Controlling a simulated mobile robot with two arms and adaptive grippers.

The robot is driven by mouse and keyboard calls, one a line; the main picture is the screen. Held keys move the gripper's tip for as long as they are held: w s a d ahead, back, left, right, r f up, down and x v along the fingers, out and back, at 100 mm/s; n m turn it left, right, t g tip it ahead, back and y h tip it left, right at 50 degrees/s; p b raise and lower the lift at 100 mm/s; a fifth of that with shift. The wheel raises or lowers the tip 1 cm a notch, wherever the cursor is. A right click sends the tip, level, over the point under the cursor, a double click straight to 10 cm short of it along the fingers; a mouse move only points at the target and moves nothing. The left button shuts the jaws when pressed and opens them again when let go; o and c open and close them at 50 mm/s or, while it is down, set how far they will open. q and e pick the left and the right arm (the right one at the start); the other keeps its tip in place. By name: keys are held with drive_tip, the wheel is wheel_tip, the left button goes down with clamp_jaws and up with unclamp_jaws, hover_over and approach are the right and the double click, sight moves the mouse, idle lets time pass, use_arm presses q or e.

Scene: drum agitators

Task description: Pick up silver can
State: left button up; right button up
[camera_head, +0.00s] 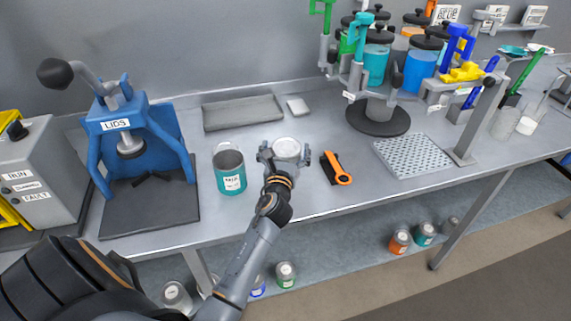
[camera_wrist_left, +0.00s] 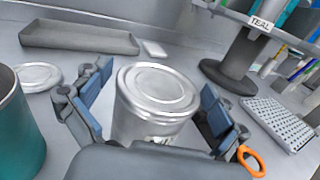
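The silver can (camera_wrist_left: 155,98) has a round flat metal lid and stands upright in the left wrist view. Its lidded top also shows in the head view (camera_head: 287,149), near the front of the grey bench. My left gripper (camera_head: 286,158) is at the can, with one finger on each side of it. In the left wrist view the fingers (camera_wrist_left: 152,112) are spread, with narrow gaps to the can's sides. The can's lower part is hidden by the gripper. My right gripper is not in view.
An open teal can (camera_head: 230,171) stands just left. A loose lid (camera_wrist_left: 38,77) lies behind it in the wrist view. An orange-handled tool (camera_head: 339,174) lies close right. A blue lid press (camera_head: 130,140) stands left. A grey tray (camera_head: 242,113) lies behind.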

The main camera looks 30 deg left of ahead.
use_arm(q)
drive_tip(key=c, duration=1.4)
drive_tip(key=shift+c, duration=0.2)
